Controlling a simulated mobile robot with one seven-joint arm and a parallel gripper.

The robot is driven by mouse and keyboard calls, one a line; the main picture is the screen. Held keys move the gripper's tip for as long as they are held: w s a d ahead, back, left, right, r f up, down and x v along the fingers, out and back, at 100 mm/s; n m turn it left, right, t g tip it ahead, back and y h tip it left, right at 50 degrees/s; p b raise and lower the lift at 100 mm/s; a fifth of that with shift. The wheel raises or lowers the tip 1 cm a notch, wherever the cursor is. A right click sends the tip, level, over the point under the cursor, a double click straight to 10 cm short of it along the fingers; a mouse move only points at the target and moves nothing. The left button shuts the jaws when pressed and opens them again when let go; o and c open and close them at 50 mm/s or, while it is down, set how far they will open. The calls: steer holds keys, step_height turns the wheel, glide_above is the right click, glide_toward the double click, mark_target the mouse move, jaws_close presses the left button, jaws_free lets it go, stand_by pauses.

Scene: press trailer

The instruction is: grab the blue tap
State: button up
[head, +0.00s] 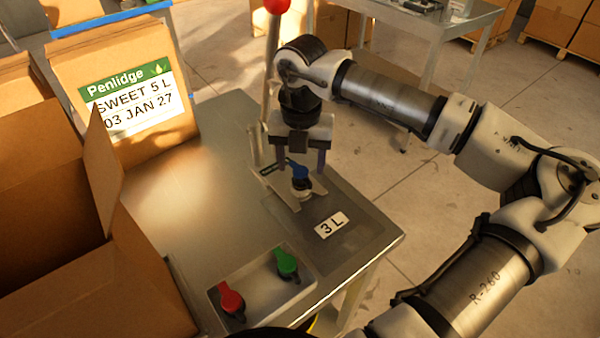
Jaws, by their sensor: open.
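The blue tap (299,172) sits upright on a small metal holder (309,199) near the right side of the steel table. My gripper (301,168) points down over it, with one finger on each side of the tap. The jaws are open. I cannot tell whether either finger touches the tap. The upper part of the tap is partly hidden by my gripper.
A shallow tray (259,294) with a red tap (230,299) and a green tap (287,262) lies at the table's front. A "3 L" label (331,225) is beside the holder. Cardboard boxes (120,85) fill the left. A red-knobbed lever (272,60) stands behind my gripper.

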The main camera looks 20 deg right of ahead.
mark_target(301, 170)
steer(key=shift+f, duration=1.6)
steer(key=shift+c, duration=0.3)
steer(key=c, duration=1)
